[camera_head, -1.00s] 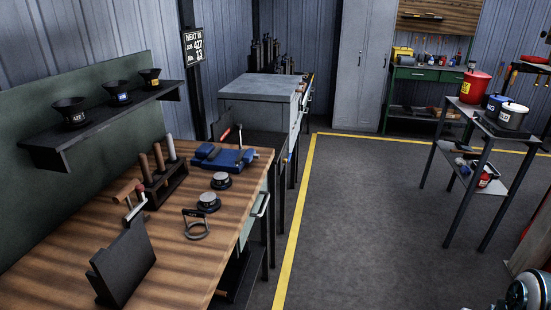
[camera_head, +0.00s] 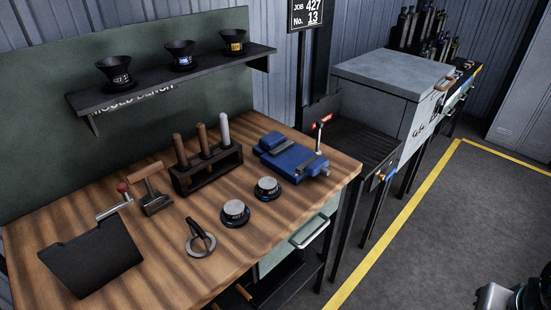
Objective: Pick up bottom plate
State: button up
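Two round dark pieces with raised silver tops, which look like mould plates, lie on the wooden bench (camera_head: 165,232). The nearer round piece (camera_head: 235,211) sits right of a metal ring with a handle (camera_head: 201,240). The farther round piece (camera_head: 267,188) sits in front of a blue vise (camera_head: 291,158). I cannot tell for sure which is the bottom plate. Part of my arm shows at the lower right corner. My gripper is not in view.
A dark angular holder (camera_head: 90,262) fills the bench's front left. A rack (camera_head: 207,170) of handled tools stands behind the round pieces. A shelf (camera_head: 140,95) with three dark funnels overhangs the back. Open floor (camera_head: 440,235) lies to the right.

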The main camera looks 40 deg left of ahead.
aim_at(267, 188)
jog(key=u, duration=0.85)
jog(key=i, duration=0.75)
jog(key=u, duration=0.95)
jog(key=i, duration=0.25)
jog(key=u, duration=0.25)
